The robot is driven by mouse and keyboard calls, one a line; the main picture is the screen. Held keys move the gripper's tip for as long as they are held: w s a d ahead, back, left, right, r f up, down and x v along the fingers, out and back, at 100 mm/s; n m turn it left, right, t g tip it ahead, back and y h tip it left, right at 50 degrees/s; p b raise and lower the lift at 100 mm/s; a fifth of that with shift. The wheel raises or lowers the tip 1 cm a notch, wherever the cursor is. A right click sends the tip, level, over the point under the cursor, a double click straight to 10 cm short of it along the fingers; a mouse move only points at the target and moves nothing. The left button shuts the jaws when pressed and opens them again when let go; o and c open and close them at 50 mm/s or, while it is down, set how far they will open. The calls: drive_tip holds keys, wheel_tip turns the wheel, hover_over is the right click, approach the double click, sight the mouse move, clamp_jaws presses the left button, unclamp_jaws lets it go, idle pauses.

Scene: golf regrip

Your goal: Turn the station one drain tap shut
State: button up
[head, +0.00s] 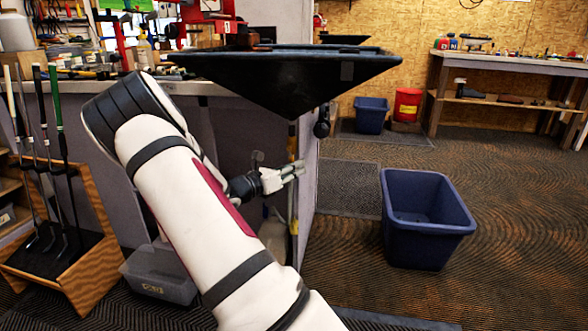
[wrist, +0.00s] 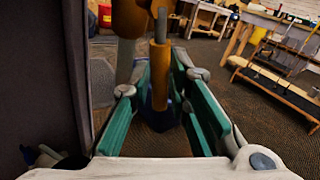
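The drain tap shows in the wrist view as a yellow-brown metal lever (wrist: 160,72) beside a thicker body (wrist: 130,18) of the same colour. In the head view my gripper (head: 298,170) is under the black funnel-shaped tray (head: 290,85), at the yellow upright pipe (head: 293,215). The tap itself is hard to make out there. In the wrist view my gripper (wrist: 161,84) is open, with its teal finger pads on either side of the lever. Gaps show between the lever and both pads.
A grey panel (wrist: 35,70) stands close on the left in the wrist view. A blue bin (head: 425,220) stands on the floor to the right. A club rack (head: 65,260) and a grey tub (head: 160,275) are at the left. Open floor lies right of the panel.

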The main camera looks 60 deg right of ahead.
clamp_jaws()
drive_tip(key=shift+p, duration=0.35)
drive_tip(key=s+r+n+t+h+p, duration=0.2)
drive_tip(key=n+t+h+p, duration=0.1)
drive_tip(key=n+p, duration=0.4)
drive_tip(key=s+d+r+n+t+h+p, duration=0.1)
drive_tip(key=n+t+p, duration=0.5)
drive_tip(key=n, duration=0.6)
drive_tip(key=shift+s+d+r+h+p, duration=0.3)
drive_tip(key=shift+s+r+h+p, duration=0.2)
drive_tip(key=shift+r+h+p, duration=0.6)
drive_tip(key=shift+r+n, duration=0.25)
drive_tip(key=shift+n, duration=0.15)
drive_tip(key=o, duration=0.6)
unclamp_jaws()
drive_tip(key=shift+o, duration=0.2)
